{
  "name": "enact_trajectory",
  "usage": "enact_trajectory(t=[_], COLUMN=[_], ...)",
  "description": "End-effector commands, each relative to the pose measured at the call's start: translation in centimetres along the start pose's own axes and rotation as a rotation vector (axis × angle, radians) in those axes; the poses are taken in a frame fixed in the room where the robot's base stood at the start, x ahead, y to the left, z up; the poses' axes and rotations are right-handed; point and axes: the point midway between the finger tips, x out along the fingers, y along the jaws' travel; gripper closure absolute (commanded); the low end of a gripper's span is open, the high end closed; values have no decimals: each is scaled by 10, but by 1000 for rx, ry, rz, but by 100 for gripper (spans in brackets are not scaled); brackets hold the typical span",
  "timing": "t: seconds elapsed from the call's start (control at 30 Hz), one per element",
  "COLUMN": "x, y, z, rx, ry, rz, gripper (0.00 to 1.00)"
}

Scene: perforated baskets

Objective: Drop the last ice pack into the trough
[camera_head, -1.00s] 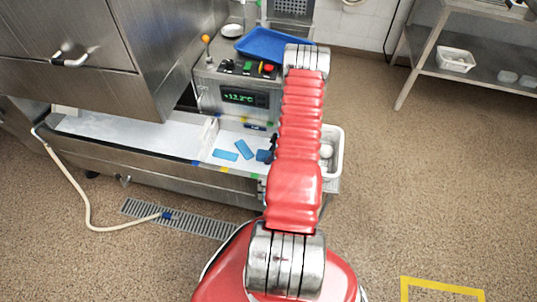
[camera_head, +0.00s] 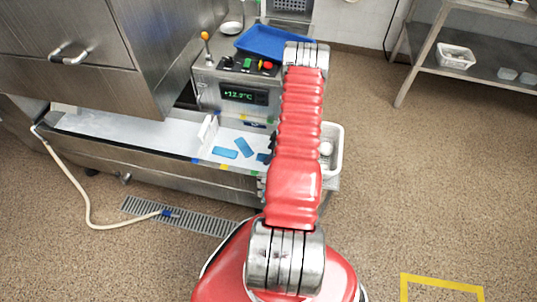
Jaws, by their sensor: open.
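The steel trough (camera_head: 165,171) runs along the front of the machine, with a pale bed and a white divider (camera_head: 208,131). Right of the divider, three blue ice packs lie flat and apart on the white floor: one on the left (camera_head: 225,152), one tilted in the middle (camera_head: 244,147), and one on the right (camera_head: 263,158) partly covered by my red arm. My gripper is hidden behind my arm, so its fingers and anything between them do not show.
A white perforated basket (camera_head: 337,160) stands right of my arm, holding something pale. A blue tray (camera_head: 265,43) lies on the machine top behind the control panel (camera_head: 243,95). A hose (camera_head: 86,210) and a drain grate (camera_head: 190,220) are on the floor. The right floor is open.

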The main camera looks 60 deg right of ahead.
Motion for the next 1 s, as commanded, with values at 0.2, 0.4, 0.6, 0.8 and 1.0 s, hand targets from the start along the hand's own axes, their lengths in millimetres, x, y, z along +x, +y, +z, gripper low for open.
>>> enact_trajectory(t=[0.2,0.4,0.6,0.8,1.0], x=[-15,-42,-70,-98,-125], y=[1,1,0,-1,-2], z=[0,0,1,1,2], rx=[-1,0,0,-1,-1], ry=[0,0,0,1,0], rz=[2,4,4,4,4], gripper=[39,39,39,39,39])
